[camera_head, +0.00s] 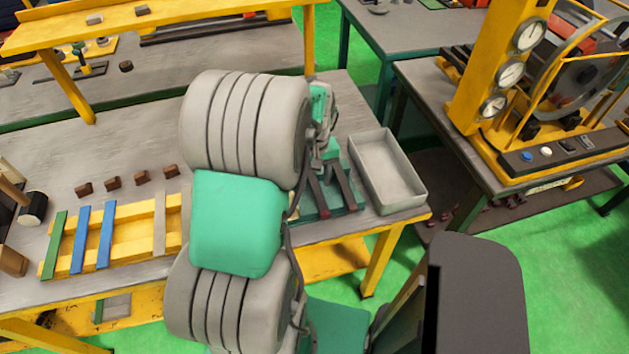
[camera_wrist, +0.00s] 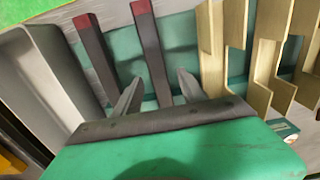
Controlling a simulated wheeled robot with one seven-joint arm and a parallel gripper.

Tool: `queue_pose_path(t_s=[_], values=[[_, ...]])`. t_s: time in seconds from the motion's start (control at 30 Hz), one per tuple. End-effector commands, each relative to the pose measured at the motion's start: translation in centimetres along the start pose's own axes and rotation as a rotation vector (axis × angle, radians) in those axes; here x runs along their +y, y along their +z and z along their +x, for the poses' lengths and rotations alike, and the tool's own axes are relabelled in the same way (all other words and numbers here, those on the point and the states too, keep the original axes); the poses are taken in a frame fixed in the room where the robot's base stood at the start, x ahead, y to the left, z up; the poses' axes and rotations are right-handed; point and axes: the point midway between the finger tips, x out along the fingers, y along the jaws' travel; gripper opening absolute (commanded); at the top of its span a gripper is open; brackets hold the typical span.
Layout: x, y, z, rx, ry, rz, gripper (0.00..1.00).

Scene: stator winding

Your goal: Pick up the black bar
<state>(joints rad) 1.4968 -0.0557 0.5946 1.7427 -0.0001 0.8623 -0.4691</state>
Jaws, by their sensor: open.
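Two black bars with red ends lie side by side on a green base in the wrist view, a left bar (camera_wrist: 97,55) and a right bar (camera_wrist: 149,50). In the head view, dark bars (camera_head: 346,187) show on the green base (camera_head: 328,214), left of the grey tray and partly behind my arm. My gripper (camera_wrist: 160,77) is open and empty in the wrist view. Its fingers appear on either side of the right bar's near part. The left bar is outside the left finger. I cannot tell the gripper's height above the bars.
A grey tray (camera_head: 386,171) stands close to the bars; its wall (camera_wrist: 58,80) is at left in the wrist view. Notched tan pieces (camera_wrist: 268,60) stand close on the right. A yellow rack (camera_head: 133,235) with coloured strips and several small brown blocks lie farther left.

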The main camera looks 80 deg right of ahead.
Motion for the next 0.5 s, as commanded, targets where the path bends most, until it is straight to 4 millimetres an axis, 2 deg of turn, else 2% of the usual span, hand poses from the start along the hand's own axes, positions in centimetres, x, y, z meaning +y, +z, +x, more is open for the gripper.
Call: queue_pose_path(t_s=[0.23,0.5], values=[[-0.01,-0.06,0.28,0.002,0.001,0.000,0.47],[-0.03,-0.06,0.26,0.002,0.001,-0.001,0.25]])
